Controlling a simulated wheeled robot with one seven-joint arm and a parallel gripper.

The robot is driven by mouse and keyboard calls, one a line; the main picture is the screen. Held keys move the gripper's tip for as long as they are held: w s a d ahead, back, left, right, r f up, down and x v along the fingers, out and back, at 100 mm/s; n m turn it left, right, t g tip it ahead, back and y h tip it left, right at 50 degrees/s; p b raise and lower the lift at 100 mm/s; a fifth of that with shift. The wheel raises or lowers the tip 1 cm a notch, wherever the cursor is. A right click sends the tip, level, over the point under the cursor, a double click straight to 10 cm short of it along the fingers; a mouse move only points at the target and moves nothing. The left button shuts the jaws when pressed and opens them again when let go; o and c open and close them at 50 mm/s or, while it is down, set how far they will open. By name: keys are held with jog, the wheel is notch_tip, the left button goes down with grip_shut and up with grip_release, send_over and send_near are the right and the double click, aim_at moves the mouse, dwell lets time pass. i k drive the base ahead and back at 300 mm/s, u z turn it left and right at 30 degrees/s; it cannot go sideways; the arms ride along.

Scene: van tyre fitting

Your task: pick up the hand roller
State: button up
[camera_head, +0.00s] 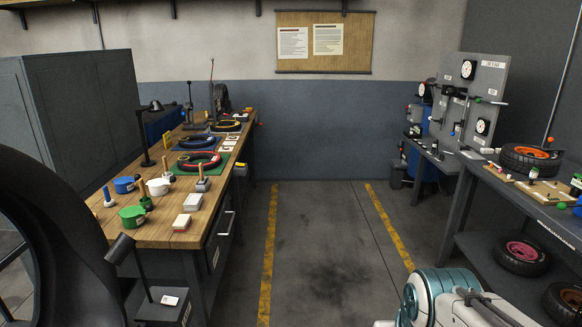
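I cannot pick out the hand roller for certain. Several small tools stand on the wooden workbench (165,228) at the left. Among them are a wooden-handled tool with a grey lower part (202,182), another with a green lower part (146,202) and a blue-and-white upright item (108,198). They are too small to name surely. Part of my white and teal arm shows at the bottom right, over the floor and apart from the bench. My gripper is not in view.
Blue, white and green pots (132,215) and small boxes (182,222) share the bench with ring-shaped tyres on mats (198,160). A dark tyre (50,250) fills the left foreground. A tyre table (500,180) stands right. The floor between yellow lines (325,230) is clear.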

aim_at(202, 181)
jog(key=z, duration=0.15)
jog(key=i, duration=1.55)
jog(key=u, duration=0.5)
jog(key=i, duration=1.55)
jog(key=u, duration=1.2)
jog(key=i, duration=0.8)
jog(key=u, duration=0.45)
